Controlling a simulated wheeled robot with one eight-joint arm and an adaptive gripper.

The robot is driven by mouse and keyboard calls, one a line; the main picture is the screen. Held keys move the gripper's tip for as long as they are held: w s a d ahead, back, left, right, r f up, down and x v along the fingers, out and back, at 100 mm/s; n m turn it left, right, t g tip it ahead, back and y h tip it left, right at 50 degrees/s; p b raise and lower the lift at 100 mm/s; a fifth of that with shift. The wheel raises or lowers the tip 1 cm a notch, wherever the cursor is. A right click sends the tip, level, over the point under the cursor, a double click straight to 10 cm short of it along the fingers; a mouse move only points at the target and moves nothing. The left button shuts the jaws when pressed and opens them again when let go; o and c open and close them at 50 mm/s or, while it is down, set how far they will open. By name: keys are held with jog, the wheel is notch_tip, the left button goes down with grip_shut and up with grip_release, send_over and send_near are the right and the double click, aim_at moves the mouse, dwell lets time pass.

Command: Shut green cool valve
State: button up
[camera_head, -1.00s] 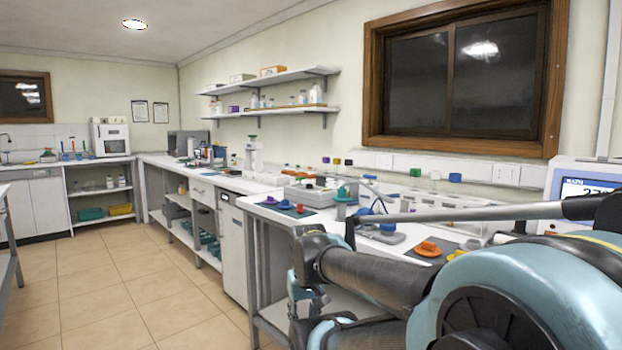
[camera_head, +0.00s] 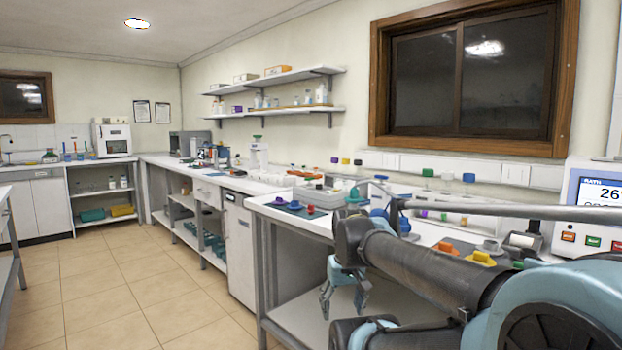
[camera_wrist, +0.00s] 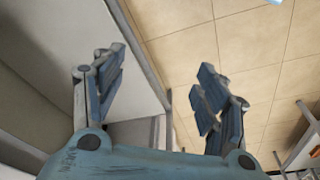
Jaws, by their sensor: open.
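Several green parts show in the head view, and I cannot tell which is the cool valve. A green knob (camera_head: 427,172) is on the white rail along the wall below the window.
The white bench (camera_head: 262,209) carries purple and red knobs on a dark mat, plus orange and yellow parts (camera_head: 480,258) behind my arm. A bath unit with a screen (camera_head: 597,192) stands at right. The tiled floor (camera_head: 130,290) at left is clear.

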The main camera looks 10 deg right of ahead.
jog(key=w+r+n, duration=0.2)
jog(key=w+r, duration=1.5)
jog(key=r, duration=0.2)
notch_tip(320, 180, up, 20)
jog(key=n+t+y, duration=0.1)
jog(key=n+y, duration=0.2)
jog(key=n, duration=0.2)
send_over(309, 179)
jog(key=s+d, duration=0.5)
jog(key=x, duration=1.6)
jog(key=shift+w+f, duration=0.25)
jog(key=shift+w, duration=0.25)
jog(key=c, duration=1)
